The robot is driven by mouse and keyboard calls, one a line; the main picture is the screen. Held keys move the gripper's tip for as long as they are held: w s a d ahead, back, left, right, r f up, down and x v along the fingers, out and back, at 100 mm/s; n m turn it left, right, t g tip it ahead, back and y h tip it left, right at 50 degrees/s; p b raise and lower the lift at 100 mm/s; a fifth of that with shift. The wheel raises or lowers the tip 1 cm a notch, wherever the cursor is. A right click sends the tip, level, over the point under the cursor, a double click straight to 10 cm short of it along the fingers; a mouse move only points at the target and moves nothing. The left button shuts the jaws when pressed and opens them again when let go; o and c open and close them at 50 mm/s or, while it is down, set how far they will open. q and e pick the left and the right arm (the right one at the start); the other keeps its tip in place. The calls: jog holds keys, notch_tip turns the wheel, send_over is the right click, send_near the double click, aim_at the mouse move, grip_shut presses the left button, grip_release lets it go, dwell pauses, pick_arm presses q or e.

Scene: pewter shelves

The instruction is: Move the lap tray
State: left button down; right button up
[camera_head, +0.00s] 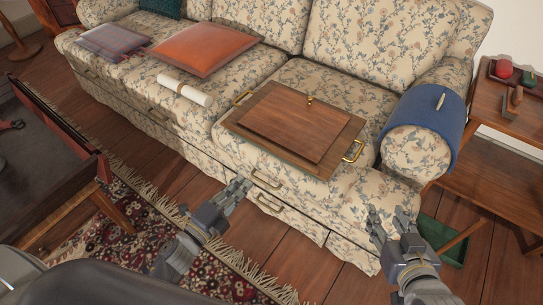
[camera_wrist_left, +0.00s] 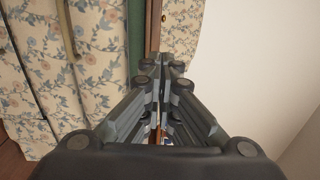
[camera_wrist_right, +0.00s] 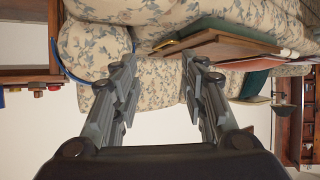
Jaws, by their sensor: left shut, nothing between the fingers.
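The lap tray (camera_head: 345,141) is wooden with two brass handles and lies flat on the right seat of a floral sofa. A brown wooden board (camera_head: 292,125) covers most of it, with a small brass piece (camera_head: 309,100) near its far edge. My left gripper (camera_head: 237,187) is shut and empty, low in front of the sofa, apart from the tray. My right gripper (camera_head: 389,222) is open and empty, in front of the sofa's right end, below and right of the tray. The tray (camera_wrist_right: 222,48) seems to show in the right wrist view, beyond the fingers.
A blue cloth (camera_head: 425,122) drapes over the right sofa arm. A rolled paper (camera_head: 185,90) and an orange cushion (camera_head: 203,48) lie left of the tray. A side table (camera_head: 490,110) stands right, with a green box (camera_head: 440,240) on the floor. A dark table (camera_head: 45,165) stands left.

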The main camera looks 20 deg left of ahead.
aim_at(274, 149)
pick_arm(q)
jog(key=b+x, duration=0.1)
jog(key=x, duration=1.1)
jog(key=shift+f+b, duration=0.15)
jog(key=shift+b, duration=0.15)
jog(key=shift+w+d, duration=0.2)
jog(key=shift+w, duration=0.3)
pick_arm(e)
jog(key=w+a+r+t+y, duration=0.1)
jog(key=w+a+r+t, duration=0.1)
jog(key=r, duration=0.6)
jog(key=shift+w+t, duration=0.7)
jog(key=shift+t, duration=0.7)
